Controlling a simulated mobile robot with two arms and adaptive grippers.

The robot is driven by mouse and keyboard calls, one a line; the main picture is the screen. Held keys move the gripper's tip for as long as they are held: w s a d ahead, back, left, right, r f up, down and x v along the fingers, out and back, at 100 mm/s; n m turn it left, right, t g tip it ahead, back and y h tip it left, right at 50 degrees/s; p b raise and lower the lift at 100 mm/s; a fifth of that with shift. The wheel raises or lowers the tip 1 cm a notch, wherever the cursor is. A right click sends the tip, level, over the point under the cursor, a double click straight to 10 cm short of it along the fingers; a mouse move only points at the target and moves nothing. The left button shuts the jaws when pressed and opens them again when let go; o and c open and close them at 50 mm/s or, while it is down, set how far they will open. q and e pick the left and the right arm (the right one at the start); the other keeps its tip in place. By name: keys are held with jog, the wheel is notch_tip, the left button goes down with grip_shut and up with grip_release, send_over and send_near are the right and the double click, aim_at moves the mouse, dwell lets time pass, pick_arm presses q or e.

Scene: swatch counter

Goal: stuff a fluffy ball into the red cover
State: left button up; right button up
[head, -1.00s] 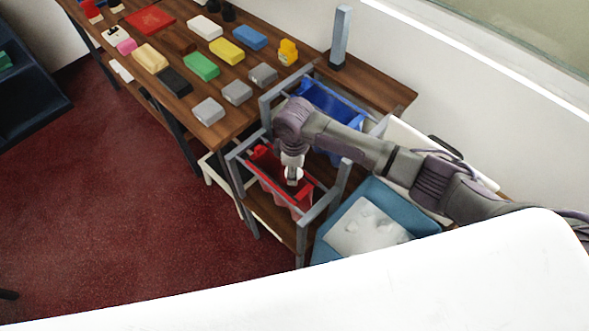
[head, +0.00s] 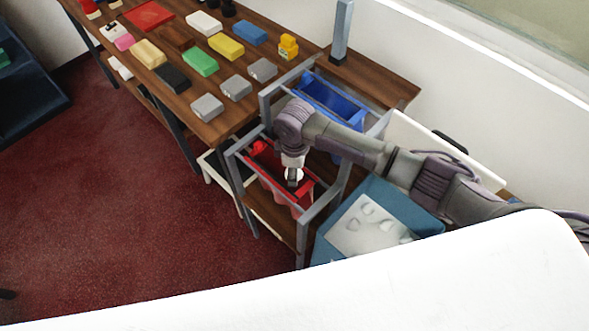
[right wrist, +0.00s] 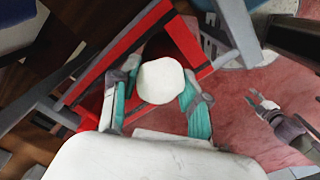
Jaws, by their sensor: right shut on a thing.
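The red cover (head: 262,150) hangs in a grey metal frame, its mouth held open by red bars; it also shows in the right wrist view (right wrist: 118,58). My right gripper (head: 293,180) points down over this mouth. In the right wrist view its teal fingers (right wrist: 158,95) are shut on a round white fluffy ball (right wrist: 160,82). The ball overlaps the red mouth there; I cannot tell how deep it sits. More white balls (head: 366,226) lie in a blue bin (head: 408,200). What seems to be my left gripper (right wrist: 262,105) shows small at the right of the wrist view.
A blue cover (head: 330,98) hangs in a second grey frame behind the red one. The wooden counter (head: 222,127) holds several coloured blocks and a yellow item (head: 288,47). A grey post (head: 341,32) stands at its back. Red floor is open at left.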

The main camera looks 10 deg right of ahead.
jog(key=shift+f, duration=0.1)
jog(key=o, duration=1.3)
jog(key=shift+c, duration=0.2)
notch_tip(320, 180, up, 6)
jog(key=p, duration=0.6)
dwell(0.5)
